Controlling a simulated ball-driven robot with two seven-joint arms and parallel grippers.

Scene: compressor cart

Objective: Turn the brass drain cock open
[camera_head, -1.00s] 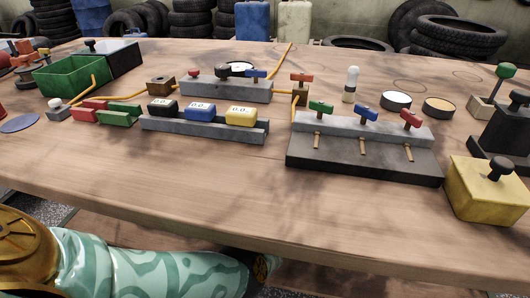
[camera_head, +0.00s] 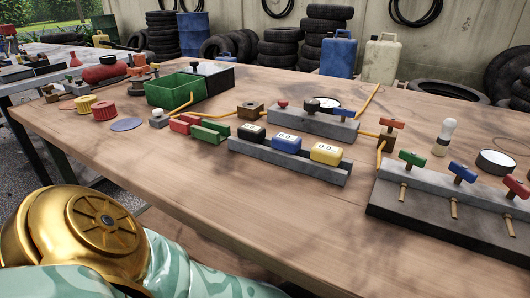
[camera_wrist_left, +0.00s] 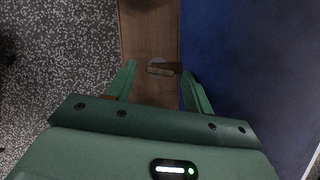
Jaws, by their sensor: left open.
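In the left wrist view my left gripper (camera_wrist_left: 159,70) is open, its two green fingers apart. A small dark brownish bar (camera_wrist_left: 168,67), possibly the handle of the drain cock, lies crosswise between the fingertips, its right end close to the right finger. A round greyish spot (camera_wrist_left: 156,68) shows at its left end. I cannot tell whether either finger touches the bar. The view is dim, so brass colour is not clear. No drain cock can be made out for sure in the head view. My right gripper is not in view.
A large blue surface (camera_wrist_left: 235,70) fills the right of the wrist view, close to the right finger. A brown strip (camera_wrist_left: 148,25) and speckled floor (camera_wrist_left: 60,50) lie left of it. In the head view a wooden table (camera_head: 190,170) holds a green bin (camera_head: 168,92) and valve blocks.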

